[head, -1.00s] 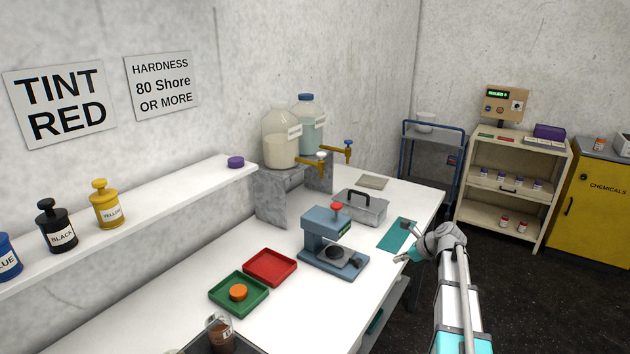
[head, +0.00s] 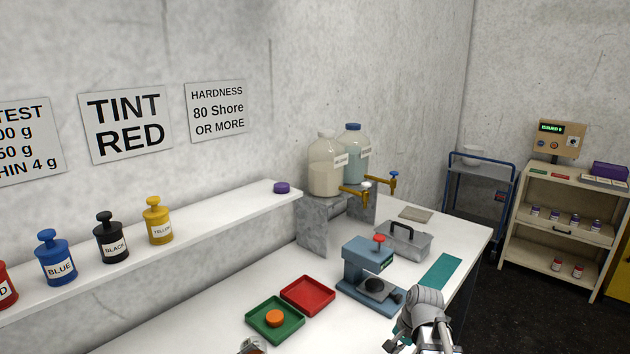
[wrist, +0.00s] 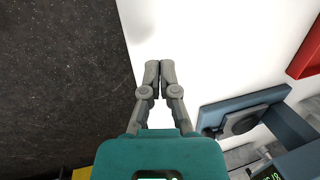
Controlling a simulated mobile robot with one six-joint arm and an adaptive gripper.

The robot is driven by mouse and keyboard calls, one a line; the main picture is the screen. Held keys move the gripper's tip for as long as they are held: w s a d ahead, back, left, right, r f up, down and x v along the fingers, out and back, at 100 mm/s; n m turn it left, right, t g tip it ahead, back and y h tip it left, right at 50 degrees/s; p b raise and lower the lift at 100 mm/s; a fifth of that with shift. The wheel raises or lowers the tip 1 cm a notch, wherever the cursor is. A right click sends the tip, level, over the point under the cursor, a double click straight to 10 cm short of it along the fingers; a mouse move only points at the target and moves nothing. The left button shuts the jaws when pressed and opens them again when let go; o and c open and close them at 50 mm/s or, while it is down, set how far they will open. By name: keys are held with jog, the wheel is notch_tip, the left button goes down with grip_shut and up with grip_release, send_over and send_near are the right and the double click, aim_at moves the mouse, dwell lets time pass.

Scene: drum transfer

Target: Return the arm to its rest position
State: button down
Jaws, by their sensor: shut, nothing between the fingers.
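My gripper shows in the wrist view (wrist: 159,68) with its two grey fingers together and nothing between them. It hangs over the white bench top (wrist: 190,30), near the bench's edge with the dark floor. In the head view my arm is at the lower right, in front of the blue-grey press (head: 372,275), and the fingertips are hard to make out there. The press also shows to the right of my gripper in the wrist view (wrist: 245,108), apart from it.
On the bench are a red tray (head: 308,294), a green tray (head: 262,330) with an orange disc (head: 275,318), a grey metal box (head: 405,246) and a teal mat (head: 441,270). Two jugs (head: 326,172) stand on a riser. A shelf unit (head: 560,222) and a blue cart (head: 478,190) stand beyond the bench.

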jog(key=s+a+n, duration=0.1)
jog(key=s+n, duration=0.1)
jog(key=s+a+n+h, duration=0.1)
jog(key=s+n, duration=0.1)
jog(key=n, duration=0.1)
jog(key=s+a+n+g+h, duration=0.1)
jog(key=s+n, duration=0.1)
jog(key=s, duration=0.1)
jog(key=shift+s+a+f+n, duration=0.1)
jog(key=shift+a+f+n, duration=0.2)
jog(key=shift+a, duration=0.1)
jog(key=shift+s+a+n+h, duration=0.1)
jog(key=shift+s+n+h, duration=0.2)
jog(key=shift+n+h, duration=0.15)
